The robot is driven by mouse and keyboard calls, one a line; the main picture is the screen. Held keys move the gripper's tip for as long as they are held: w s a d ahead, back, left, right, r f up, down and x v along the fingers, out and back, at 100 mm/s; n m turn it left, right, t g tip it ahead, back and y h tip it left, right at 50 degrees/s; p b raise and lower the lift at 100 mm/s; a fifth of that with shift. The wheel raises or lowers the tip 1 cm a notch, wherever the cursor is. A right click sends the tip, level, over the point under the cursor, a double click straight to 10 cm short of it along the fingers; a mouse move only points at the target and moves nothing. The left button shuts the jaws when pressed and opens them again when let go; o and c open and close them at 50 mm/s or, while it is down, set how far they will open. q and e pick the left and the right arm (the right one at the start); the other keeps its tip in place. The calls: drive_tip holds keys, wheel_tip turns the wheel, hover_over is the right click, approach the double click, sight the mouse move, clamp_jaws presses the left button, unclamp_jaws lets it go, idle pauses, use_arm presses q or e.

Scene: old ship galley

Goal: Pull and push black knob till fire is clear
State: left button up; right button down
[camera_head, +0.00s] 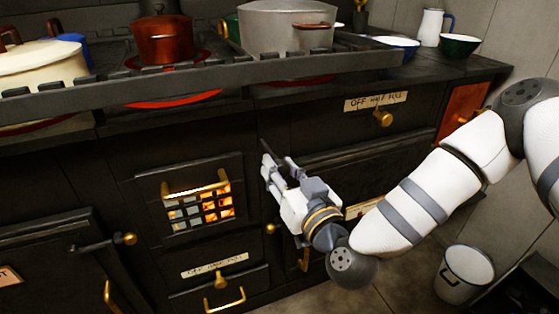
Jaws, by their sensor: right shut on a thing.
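The fire (222,204) glows orange behind a barred grate in the dark stove front, with some panes greyish. My right gripper (272,165) is to the right of the grate, close to the stove front. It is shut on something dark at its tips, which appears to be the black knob. The knob is mostly hidden by the fingers and blends with the black stove. My left gripper is out of view.
A brass handle (195,189) crosses the grate. A brass knob (221,282) and drawer handle (226,301) are below it. Pots, including a red one (163,40) and a grey one (288,27), stand behind the stove rail (230,76). A white bucket (464,273) is on the floor, right.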

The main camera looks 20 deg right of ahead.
drive_tip(key=shift+w, duration=0.1)
drive_tip(key=c, duration=1.2)
unclamp_jaws()
